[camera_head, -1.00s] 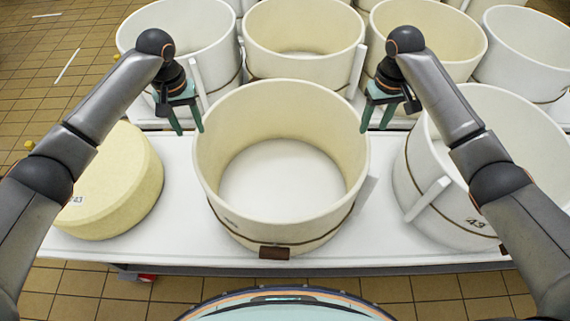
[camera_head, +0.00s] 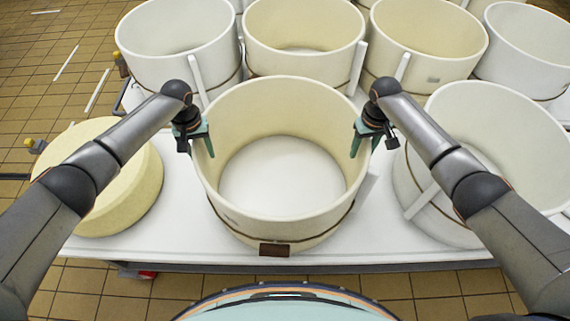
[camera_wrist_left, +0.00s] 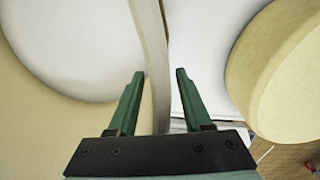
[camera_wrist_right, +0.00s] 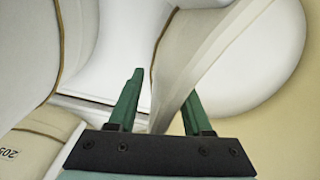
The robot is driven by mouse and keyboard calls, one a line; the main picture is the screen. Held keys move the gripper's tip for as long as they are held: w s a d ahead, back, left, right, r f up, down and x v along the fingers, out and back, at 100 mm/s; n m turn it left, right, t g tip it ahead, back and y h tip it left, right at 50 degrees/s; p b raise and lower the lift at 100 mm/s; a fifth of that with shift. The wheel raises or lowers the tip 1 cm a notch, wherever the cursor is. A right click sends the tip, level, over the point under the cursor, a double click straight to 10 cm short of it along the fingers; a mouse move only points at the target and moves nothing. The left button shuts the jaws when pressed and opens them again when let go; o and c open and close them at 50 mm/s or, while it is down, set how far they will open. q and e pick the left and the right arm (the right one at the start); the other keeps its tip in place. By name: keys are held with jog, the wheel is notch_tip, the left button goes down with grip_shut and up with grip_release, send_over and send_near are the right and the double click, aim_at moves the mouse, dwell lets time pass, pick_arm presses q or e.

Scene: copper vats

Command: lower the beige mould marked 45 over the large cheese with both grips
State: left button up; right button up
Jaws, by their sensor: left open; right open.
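A beige round mould (camera_head: 280,205), open at the top, stands on the white table in front of me. I cannot read a 45 on it. The large pale-yellow cheese (camera_head: 135,190) lies to its left, partly hidden by my left arm; it also shows in the left wrist view (camera_wrist_left: 285,75). My left gripper (camera_head: 201,148) is open at the mould's left rim, and the wall passes between its fingers in the left wrist view (camera_wrist_left: 160,74). My right gripper (camera_head: 362,146) is open at the right rim; the wall runs between its fingers in the right wrist view (camera_wrist_right: 165,85).
Several more moulds, such as a beige one (camera_head: 303,35), stand in a row behind. The white table (camera_head: 180,225) has a narrow bare strip between cheese and mould.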

pick_arm(q)
jog(key=shift+f, duration=0.1)
pick_arm(e)
jog(key=shift+f, duration=0.1)
pick_arm(q)
jog(key=shift+c, duration=0.2)
pick_arm(e)
jog(key=shift+c, duration=0.2)
pick_arm(q)
grip_shut()
pick_arm(e)
grip_shut()
dwell(0.6)
pick_arm(q)
jog(key=shift+w+r, duration=0.1)
jog(key=shift+r, duration=0.1)
pick_arm(e)
jog(key=shift+w+r, duration=0.15)
jog(key=shift+r, duration=0.05)
